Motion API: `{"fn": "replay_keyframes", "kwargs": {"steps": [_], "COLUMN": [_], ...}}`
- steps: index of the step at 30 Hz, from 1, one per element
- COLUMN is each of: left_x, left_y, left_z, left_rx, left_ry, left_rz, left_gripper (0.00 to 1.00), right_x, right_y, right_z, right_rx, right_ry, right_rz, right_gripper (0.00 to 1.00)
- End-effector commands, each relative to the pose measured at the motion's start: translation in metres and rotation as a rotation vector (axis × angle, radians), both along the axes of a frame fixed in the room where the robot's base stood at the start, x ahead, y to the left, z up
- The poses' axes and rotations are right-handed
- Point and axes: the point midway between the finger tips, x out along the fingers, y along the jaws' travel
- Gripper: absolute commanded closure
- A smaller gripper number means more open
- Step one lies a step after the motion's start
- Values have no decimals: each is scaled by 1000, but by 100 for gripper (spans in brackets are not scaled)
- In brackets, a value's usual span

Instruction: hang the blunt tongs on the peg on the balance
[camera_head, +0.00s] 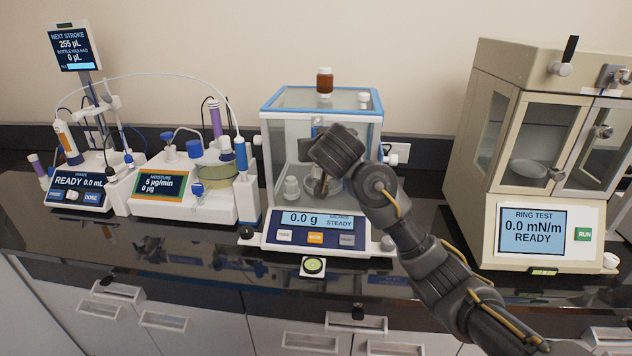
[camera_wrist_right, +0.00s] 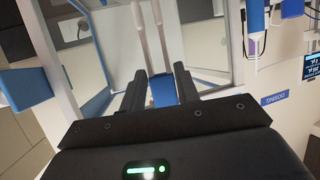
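In the wrist view, my right gripper (camera_wrist_right: 160,76) has its two dark fingers on either side of a blue piece (camera_wrist_right: 163,94), with two pale prongs reaching away from it; this looks like the blunt tongs (camera_wrist_right: 146,28). In the head view, my right gripper (camera_head: 323,183) is at the front of the balance (camera_head: 318,237), above its display. My wrist hides most of the gripper and the tongs there. A white knob (camera_head: 392,160) shows at the balance's right side; I cannot tell whether it is the peg. My left gripper is not in view.
A brown bottle (camera_head: 325,82) stands on the balance's blue-edged top. The titrator with its purple and blue tubes (camera_head: 215,165) is to the left. The beige ring-test cabinet (camera_head: 497,110) is to the right. A small round level (camera_head: 314,266) sits in front of the balance.

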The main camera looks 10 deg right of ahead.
Motion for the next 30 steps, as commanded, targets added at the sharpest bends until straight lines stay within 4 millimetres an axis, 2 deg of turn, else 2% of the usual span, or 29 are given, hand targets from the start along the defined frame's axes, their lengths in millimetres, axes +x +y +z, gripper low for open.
{"fn": "replay_keyframes", "kwargs": {"steps": [1,5,13,16,30], "left_x": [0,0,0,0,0], "left_y": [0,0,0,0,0], "left_z": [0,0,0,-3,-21], "left_rx": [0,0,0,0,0], "left_ry": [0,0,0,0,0], "left_rz": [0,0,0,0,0], "left_gripper": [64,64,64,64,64], "right_x": [0,0,-1,-8,-85], "right_y": [0,0,0,2,7], "right_z": [0,0,0,2,34], "right_rx": [0,0,0,2,1], "right_ry": [0,0,1,-1,-3], "right_rz": [0,0,0,1,2], "right_gripper": [61,46,46,46,46]}}
